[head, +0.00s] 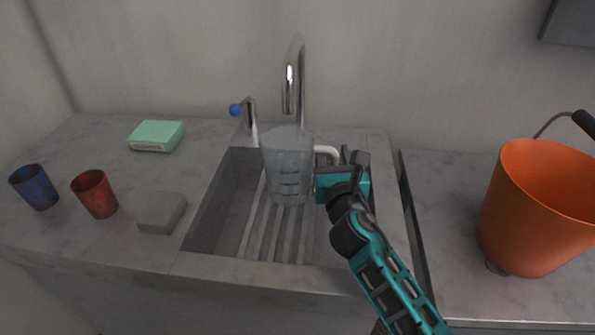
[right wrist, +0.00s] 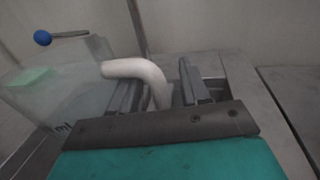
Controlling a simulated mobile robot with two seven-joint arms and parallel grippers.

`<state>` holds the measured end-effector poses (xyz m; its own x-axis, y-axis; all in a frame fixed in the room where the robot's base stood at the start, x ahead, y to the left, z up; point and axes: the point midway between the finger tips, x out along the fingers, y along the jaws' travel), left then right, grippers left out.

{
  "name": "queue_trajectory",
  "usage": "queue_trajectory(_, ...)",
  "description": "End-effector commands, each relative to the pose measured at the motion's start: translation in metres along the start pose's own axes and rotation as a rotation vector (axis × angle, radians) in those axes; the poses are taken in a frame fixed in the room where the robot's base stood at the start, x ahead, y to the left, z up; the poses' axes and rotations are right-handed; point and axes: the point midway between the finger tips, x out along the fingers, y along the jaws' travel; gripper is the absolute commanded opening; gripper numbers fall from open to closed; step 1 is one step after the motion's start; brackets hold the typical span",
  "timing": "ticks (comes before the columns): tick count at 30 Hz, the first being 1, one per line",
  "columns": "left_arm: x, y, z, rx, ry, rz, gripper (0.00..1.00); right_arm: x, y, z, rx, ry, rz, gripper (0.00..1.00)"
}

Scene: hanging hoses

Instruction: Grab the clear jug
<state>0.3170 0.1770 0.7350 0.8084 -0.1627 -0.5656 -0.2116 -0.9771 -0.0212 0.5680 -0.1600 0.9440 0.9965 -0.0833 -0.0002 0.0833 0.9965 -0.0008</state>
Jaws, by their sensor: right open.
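The clear jug (head: 287,165) is a see-through measuring jug with dark marks, upright in the sink under the faucet. Its white handle (head: 327,152) points right, toward my right gripper (head: 352,165). In the right wrist view the jug body (right wrist: 62,85) is at the left, and the handle (right wrist: 140,70) bends down between the two open fingers (right wrist: 160,92). The fingers stand on either side of the handle; I cannot tell whether either touches it. My left gripper is not in view.
The sink (head: 215,205) has a slatted bottom and raised walls. The chrome faucet (head: 295,75) rises behind the jug, beside a blue-tipped tap (head: 247,115). Left are a green box (head: 156,136), grey block (head: 162,212), red cup (head: 95,194) and blue cup (head: 35,187). An orange bucket (head: 530,215) stands right.

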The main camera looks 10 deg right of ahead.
Motion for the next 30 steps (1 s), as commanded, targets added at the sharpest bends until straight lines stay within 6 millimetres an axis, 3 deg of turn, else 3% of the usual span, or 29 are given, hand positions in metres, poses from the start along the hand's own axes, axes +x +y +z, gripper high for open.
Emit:
queue_trajectory(8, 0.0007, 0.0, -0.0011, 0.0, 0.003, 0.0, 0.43, 0.0032, -0.0002, -0.0001, 0.001, 0.001, 0.0, 0.46)
queue_trajectory(22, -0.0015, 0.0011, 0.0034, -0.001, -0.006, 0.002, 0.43, 0.0029, -0.0002, -0.0002, 0.0, 0.001, 0.0, 0.01)
queue_trajectory(30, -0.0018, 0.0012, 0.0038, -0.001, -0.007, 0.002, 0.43, 0.0028, -0.0002, -0.0002, 0.0, 0.001, 0.0, 0.0)
